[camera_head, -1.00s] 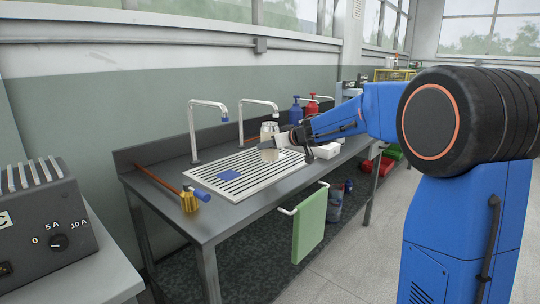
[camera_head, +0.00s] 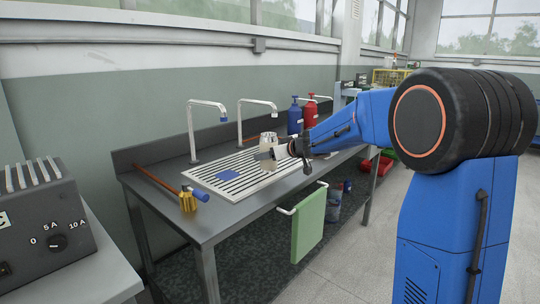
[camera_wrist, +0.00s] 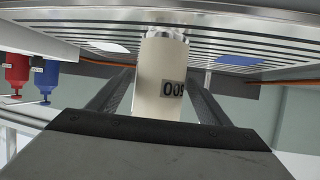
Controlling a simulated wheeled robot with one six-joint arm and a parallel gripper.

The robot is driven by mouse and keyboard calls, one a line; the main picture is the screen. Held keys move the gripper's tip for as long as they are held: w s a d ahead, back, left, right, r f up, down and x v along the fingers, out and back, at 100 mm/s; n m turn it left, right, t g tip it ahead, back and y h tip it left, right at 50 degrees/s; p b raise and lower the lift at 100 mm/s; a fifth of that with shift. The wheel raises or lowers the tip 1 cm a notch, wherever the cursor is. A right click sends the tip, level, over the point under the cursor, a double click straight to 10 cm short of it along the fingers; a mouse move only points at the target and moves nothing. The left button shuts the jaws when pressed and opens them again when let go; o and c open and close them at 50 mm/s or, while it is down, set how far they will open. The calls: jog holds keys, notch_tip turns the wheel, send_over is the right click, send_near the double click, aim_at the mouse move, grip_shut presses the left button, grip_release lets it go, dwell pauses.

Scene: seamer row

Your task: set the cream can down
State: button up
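The cream can (camera_head: 268,140) is upright at the slatted drainboard on the steel bench, its lower part partly hidden by my gripper. In the wrist view the can (camera_wrist: 160,75) stands between my two dark fingers and shows a label with black digits. Its metal end is close against the slats (camera_wrist: 90,35); I cannot tell for sure whether they touch. My gripper (camera_head: 266,155) comes in from the right at can height and appears shut on the can's sides.
A blue patch (camera_head: 229,175) lies on the drainboard (camera_head: 250,186). Two taps (camera_head: 192,130) rise behind it. A brass-headed tool (camera_head: 188,200) lies at the left. Blue (camera_head: 295,118) and red (camera_head: 310,115) bottles stand to the right. A green towel (camera_head: 309,225) hangs in front.

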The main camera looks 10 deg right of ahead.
jog(key=shift+r, duration=0.1)
jog(key=shift+s+d+r, duration=0.2)
jog(key=shift+s, duration=0.05)
jog(key=v, duration=1.1)
jog(key=shift+s+d+r, duration=0.1)
jog(key=shift+s, duration=0.1)
jog(key=s+d+r+m+t+h, duration=0.35)
jog(key=s+d+r+h, duration=0.2)
jog(key=s, duration=0.25)
jog(key=s+d+f+m+g+h, duration=0.35)
jog(key=s+f, duration=0.25)
jog(key=s, duration=0.5)
jog(key=s+a+f+g+y, duration=0.1)
jog(key=s+a+f+g, duration=0.1)
jog(key=s+f, duration=0.3)
jog(key=s+a+f+n+g+y, duration=0.1)
jog(key=s+a+f+g, duration=0.2)
jog(key=s, duration=1)
jog(key=s+a+f+n+g+y, duration=0.1)
jog(key=s+a+f+g, duration=0.1)
jog(key=s+f, duration=0.7)
jog(key=shift+a, duration=0.25)
